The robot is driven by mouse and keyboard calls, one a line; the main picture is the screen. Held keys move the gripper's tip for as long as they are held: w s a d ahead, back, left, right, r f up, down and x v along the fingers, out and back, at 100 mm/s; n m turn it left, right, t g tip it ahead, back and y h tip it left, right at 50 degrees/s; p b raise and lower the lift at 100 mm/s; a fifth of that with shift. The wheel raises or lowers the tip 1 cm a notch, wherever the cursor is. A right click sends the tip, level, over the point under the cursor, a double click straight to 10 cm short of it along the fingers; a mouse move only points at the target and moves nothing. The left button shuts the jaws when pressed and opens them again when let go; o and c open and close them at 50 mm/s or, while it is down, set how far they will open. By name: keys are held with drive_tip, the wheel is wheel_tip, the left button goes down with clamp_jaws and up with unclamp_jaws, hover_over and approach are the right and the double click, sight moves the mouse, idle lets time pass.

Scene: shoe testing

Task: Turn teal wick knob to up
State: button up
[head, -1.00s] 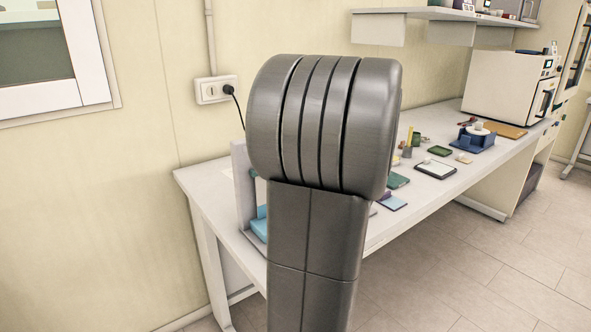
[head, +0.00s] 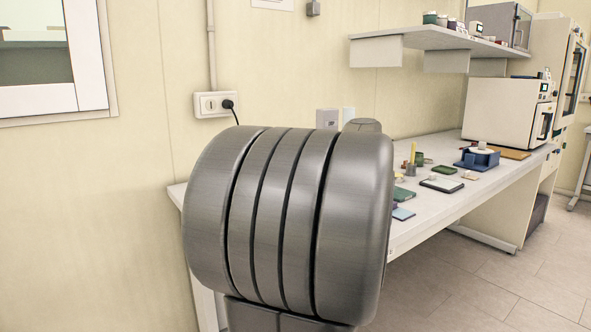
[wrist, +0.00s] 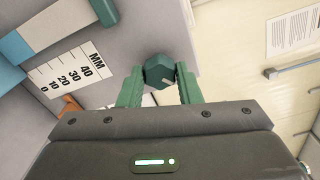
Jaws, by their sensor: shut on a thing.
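The teal wick knob (wrist: 159,70) is a dark teal, faceted knob with a short white mark on its face. It sits on a grey panel (wrist: 165,30) in the wrist view. The mark appears to point toward the right of that picture. My gripper (wrist: 159,79) has green fingers, one on each side of the knob, and is shut on it. In the head view my own arm hides the knob and the gripper.
A ruler marked in MM (wrist: 68,74) and a blue strip (wrist: 17,48) lie left of the knob. The white bench (head: 425,215) runs back right with a green block (head: 403,195), a clipboard (head: 441,185) and a blue fixture (head: 478,158). A shelf (head: 415,40) hangs above.

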drive_tip(key=n+b, duration=0.9)
drive_tip(key=b, duration=0.1)
drive_tip(key=shift+f+n, duration=0.1)
drive_tip(key=shift+n, duration=0.3)
drive_tip(key=shift+b, duration=0.3)
drive_tip(key=o, duration=1)
drive_tip(key=shift+s, duration=0.1)
drive_tip(key=p+v, duration=0.1)
drive_tip(key=v, duration=1.2)
drive_tip(key=shift+s+d+p, duration=0.25)
drive_tip(key=shift+p, duration=0.15)
drive_tip(key=shift+w+a, duration=0.1)
drive_tip(key=b+x, duration=0.1)
drive_tip(key=x, duration=1.2)
drive_tip(key=shift+w+a+b, duration=0.15)
drive_tip(key=shift+w+b, duration=0.1)
drive_tip(key=shift+b, duration=0.15)
